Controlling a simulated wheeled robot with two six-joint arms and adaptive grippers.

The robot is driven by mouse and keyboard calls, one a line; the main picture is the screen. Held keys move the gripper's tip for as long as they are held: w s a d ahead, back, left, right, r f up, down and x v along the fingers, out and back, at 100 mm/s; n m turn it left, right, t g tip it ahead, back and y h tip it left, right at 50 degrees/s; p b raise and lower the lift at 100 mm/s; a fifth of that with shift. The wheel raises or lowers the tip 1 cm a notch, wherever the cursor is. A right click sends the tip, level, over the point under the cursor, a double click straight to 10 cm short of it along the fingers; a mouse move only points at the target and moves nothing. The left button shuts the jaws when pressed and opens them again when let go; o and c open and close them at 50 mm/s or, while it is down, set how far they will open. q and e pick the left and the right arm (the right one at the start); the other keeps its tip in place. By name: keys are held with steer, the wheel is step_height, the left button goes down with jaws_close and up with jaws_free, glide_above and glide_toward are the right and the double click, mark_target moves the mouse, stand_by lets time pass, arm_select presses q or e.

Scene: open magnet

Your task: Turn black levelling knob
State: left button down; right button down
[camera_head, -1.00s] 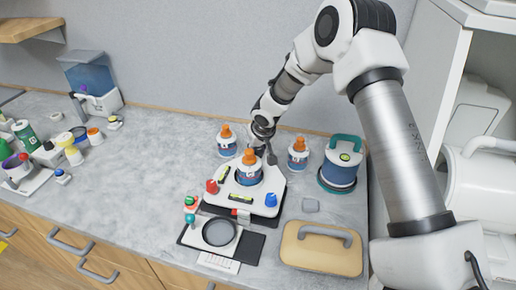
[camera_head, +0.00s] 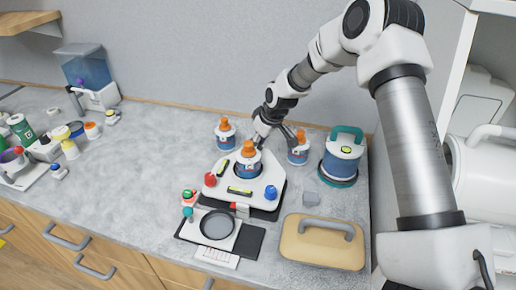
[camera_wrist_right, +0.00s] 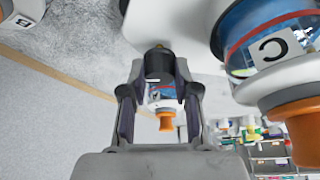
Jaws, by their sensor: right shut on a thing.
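The black levelling knob (camera_wrist_right: 158,62) shows in the right wrist view, between the two fingers of my right gripper (camera_wrist_right: 158,88). The fingers are shut on it from both sides. In the head view my right gripper (camera_head: 264,138) is at the back edge of the white levelling platform (camera_head: 222,184) and hides the knob. A red knob (camera_head: 210,179) is at the platform's left and a blue knob (camera_head: 270,192) at its front right. An orange-capped bottle (camera_head: 248,168) stands in the platform's middle. My left gripper is not in view.
Two more orange-capped bottles stand close behind the platform, one left (camera_head: 225,135) and one right (camera_head: 298,152). A blue canister (camera_head: 342,160) and a tan case (camera_head: 320,250) are at the right. A black round dish (camera_head: 217,225) is in front. The counter's middle left is clear.

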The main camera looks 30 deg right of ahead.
stand_by(0.3)
steer(key=c, duration=0.9)
jaws_free()
steer(key=shift+w, duration=0.1)
steer(key=shift+o, duration=0.2)
steer(key=v, duration=1.2)
